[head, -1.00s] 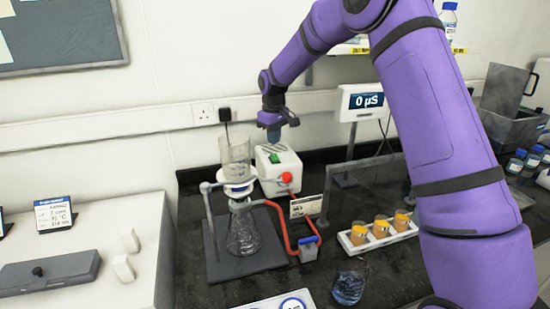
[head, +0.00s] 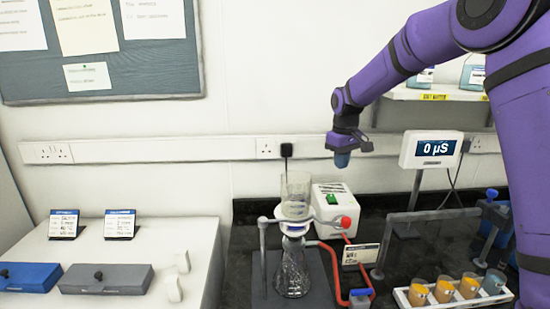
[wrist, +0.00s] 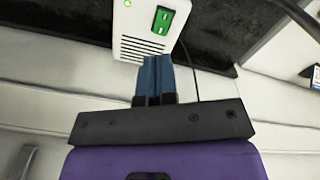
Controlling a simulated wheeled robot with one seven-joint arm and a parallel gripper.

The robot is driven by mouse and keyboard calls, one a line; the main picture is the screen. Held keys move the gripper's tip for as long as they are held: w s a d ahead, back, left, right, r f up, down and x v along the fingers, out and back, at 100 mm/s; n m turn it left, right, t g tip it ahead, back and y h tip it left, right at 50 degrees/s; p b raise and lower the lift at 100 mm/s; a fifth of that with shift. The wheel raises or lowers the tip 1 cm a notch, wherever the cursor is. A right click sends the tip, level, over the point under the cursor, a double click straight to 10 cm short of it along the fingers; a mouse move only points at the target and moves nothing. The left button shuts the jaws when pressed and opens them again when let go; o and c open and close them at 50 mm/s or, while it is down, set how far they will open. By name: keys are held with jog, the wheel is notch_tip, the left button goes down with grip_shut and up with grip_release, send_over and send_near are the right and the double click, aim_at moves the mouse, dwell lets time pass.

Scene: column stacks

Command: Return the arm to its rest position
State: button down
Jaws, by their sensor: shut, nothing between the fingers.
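My purple arm reaches in from the right in the head view, with my gripper (head: 342,160) pointing down above and behind the white pump box (head: 335,207). In the wrist view, the blue fingers of my gripper (wrist: 154,62) lie side by side, closed together with nothing between them. The white box with its green switch (wrist: 148,28) shows beyond the fingertips. My gripper appears apart from everything around it.
A glass filtration set (head: 293,250) with a flask and red tubing stands below. A meter (head: 431,150) reading 0 µS is at right, near a shelf (head: 432,94) with bottles. A white bench (head: 190,235) lies left.

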jog(key=s+d+r+m+t, duration=0.1)
jog(key=s+d+r, duration=0.1)
jog(key=s+r, duration=0.7)
jog(key=s+d+r+m+t, duration=0.15)
jog(key=s+r, duration=0.35)
jog(key=s, duration=0.8)
jog(key=s+d+f+m+t, duration=0.1)
jog(key=s, duration=0.9)
jog(key=s+d+m+t, duration=0.1)
jog(key=s+m, duration=0.1)
jog(key=s, duration=0.8)
jog(key=shift+s+d+f, duration=0.2)
jog(key=shift+d+f, duration=0.1)
jog(key=shift+f, duration=0.1)
